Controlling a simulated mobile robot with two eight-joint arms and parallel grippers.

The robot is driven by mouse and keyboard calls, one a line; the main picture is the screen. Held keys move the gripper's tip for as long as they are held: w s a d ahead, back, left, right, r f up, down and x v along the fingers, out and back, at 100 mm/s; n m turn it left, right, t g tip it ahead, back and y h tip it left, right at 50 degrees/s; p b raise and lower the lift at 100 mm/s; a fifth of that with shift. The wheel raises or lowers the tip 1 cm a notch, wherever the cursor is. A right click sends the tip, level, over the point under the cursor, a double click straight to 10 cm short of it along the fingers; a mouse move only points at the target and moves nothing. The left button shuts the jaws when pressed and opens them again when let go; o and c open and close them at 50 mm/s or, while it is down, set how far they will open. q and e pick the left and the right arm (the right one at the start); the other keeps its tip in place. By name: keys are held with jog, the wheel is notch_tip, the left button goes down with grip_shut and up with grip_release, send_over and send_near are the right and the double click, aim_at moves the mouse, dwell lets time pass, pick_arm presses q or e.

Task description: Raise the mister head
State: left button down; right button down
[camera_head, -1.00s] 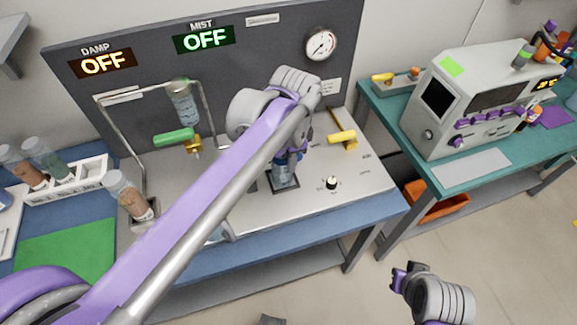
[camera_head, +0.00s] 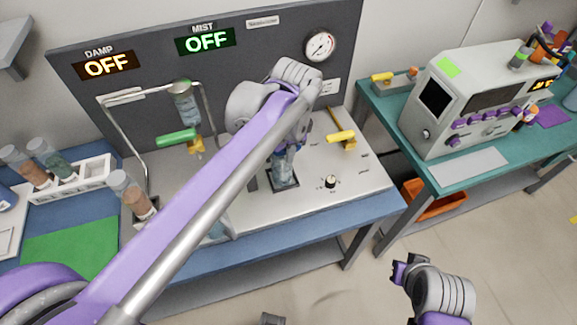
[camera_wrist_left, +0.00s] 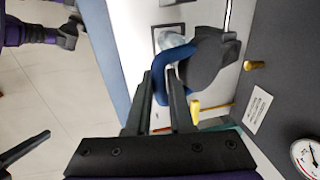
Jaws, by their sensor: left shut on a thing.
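The mister head is a dark body with a blue loop-shaped part (camera_wrist_left: 172,72), seen best in the left wrist view. My left gripper (camera_wrist_left: 162,84) is shut on the blue part. In the head view the left gripper (camera_head: 293,140) is over the silver bench top, and my own arm hides most of the head. A clear glass vessel (camera_head: 284,170) stands just below the gripper on a dark square base. The MIST display (camera_head: 207,40) reads OFF. My right gripper (camera_head: 403,271) hangs over the floor at lower right, away from the bench; its jaw opening is unclear.
A green-handled valve (camera_head: 177,137) and a metal frame are at left. Tubes stand in a white rack (camera_head: 95,172). A gauge (camera_head: 320,45) is on the back panel.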

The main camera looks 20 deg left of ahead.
pick_arm(q)
jog(key=shift+w+a+r+p, duration=0.3)
jog(key=shift+w+r+p, duration=0.15)
jog(key=shift+r, duration=0.4)
pick_arm(e)
jog(key=shift+w+r, duration=0.25)
jog(key=shift+r, duration=0.5)
pick_arm(q)
jog(key=shift+w+a+r+t+p, duration=0.25)
jog(key=shift+w+r, duration=0.1)
jog(key=shift+r, duration=0.1)
jog(key=shift+w+a+r+t+p, duration=0.15)
jog(key=shift+w+a+r+p, duration=0.1)
jog(key=shift+w+r, duration=0.15)
pick_arm(e)
jog(key=shift+w+r, duration=0.3)
jog(key=shift+r, duration=0.35)
pick_arm(q)
jog(key=shift+r, duration=0.1)
jog(key=shift+w+a+r+y+p, duration=0.3)
jog(key=shift+w+r+y, duration=0.1)
jog(key=shift+r, duration=0.15)
jog(key=shift+w+a+r+t, duration=0.15)
jog(key=shift+w+t, duration=0.15)
pick_arm(e)
jog(key=shift+w+r, duration=0.3)
jog(key=shift+r, duration=0.35)
